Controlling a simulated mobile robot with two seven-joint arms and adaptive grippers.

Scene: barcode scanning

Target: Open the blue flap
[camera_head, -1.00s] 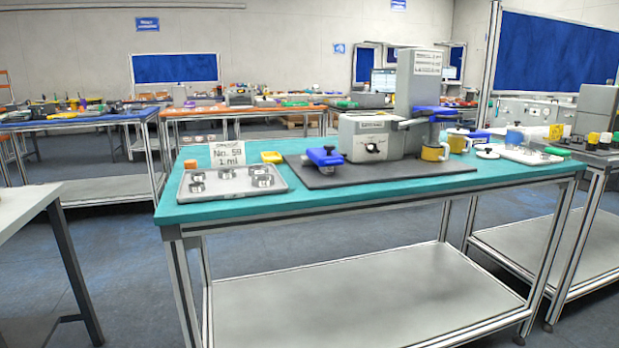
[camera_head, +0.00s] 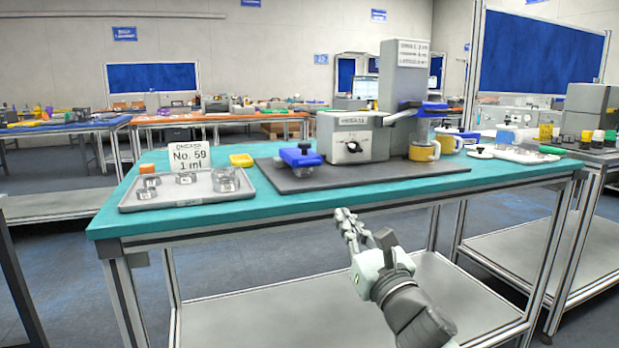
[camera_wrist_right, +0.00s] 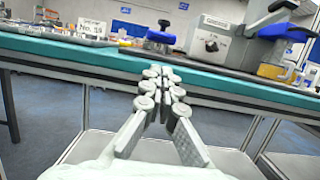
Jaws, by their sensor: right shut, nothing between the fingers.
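The blue flap (camera_head: 426,107) lies roughly level at the right of the grey machine (camera_head: 352,137), above a yellow cup (camera_head: 424,150). In the right wrist view the blue flap (camera_wrist_right: 284,33) shows at the upper right, beside the machine (camera_wrist_right: 214,45). My right gripper (camera_head: 345,213) is shut and empty, in front of the table's front edge and below the tabletop, well apart from the flap. In the right wrist view its fingertips (camera_wrist_right: 158,77) meet in front of the table edge. My left gripper is not in view.
The machine and a separate blue block with a black knob (camera_head: 300,156) stand on a dark mat (camera_head: 365,178) on the teal table (camera_head: 278,214). A metal tray (camera_head: 187,190) with several weights lies at the left. A yellow dish (camera_head: 241,160) stands behind.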

